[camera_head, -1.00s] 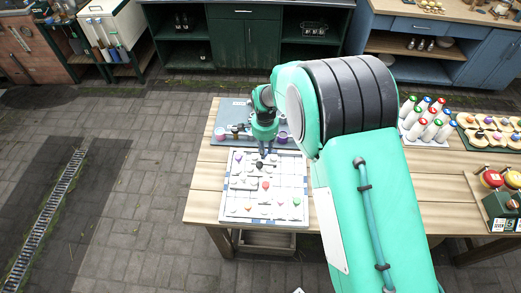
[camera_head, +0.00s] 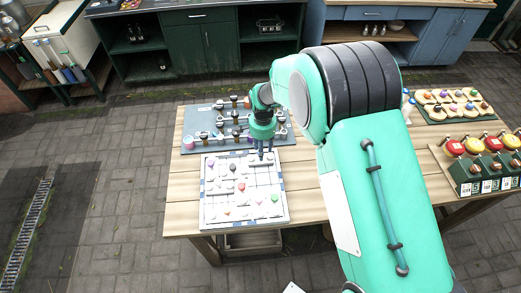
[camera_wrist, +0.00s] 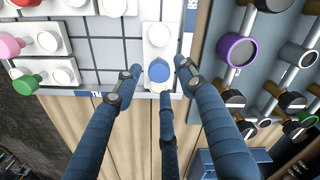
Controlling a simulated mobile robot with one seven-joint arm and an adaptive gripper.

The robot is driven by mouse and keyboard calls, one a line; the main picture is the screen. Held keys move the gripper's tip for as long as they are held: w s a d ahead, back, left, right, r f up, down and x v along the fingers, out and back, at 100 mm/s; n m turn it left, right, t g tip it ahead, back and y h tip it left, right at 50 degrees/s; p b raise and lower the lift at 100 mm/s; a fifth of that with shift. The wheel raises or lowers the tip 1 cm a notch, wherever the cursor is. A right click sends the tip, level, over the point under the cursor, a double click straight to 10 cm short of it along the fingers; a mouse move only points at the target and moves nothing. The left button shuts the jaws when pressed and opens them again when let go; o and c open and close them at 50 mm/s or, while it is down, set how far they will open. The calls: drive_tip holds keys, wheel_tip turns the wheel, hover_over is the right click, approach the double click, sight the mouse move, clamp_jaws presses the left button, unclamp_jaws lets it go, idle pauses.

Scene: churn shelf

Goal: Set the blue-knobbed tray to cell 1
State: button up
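The blue-knobbed tray (camera_wrist: 150,53) is a white rectangular piece near the edge of the white gridded board in the wrist view. Its blue knob (camera_wrist: 158,71) is close to the board's rim, with a pale round part beyond it. My gripper (camera_wrist: 157,75) is open, with one finger left of the tray, one right of it and a third at its near end. I cannot tell how high the fingertips are. In the head view my gripper (camera_head: 263,157) points down at the board's far right part and hides the blue knob. The board (camera_head: 209,215) lies on the wooden table.
Other knobbed white pieces sit on the board, including pink (camera_wrist: 9,45) and green (camera_wrist: 23,84) ones. A grey rack (camera_head: 191,148) with cups and dark-knobbed parts stands beyond the board. Bare table (camera_head: 183,195) shows left of it. Red-and-yellow-topped items (camera_head: 457,147) stand far right.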

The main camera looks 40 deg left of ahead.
drive_tip(key=shift+s+a, duration=0.1)
drive_tip(key=shift+s, duration=0.05)
drive_tip(key=shift+r, duration=0.2)
wheel_tip(320, 180, up, 12)
drive_tip(key=shift+f, duration=0.25)
idle(0.4)
idle(0.3)
drive_tip(key=shift+r, duration=0.1)
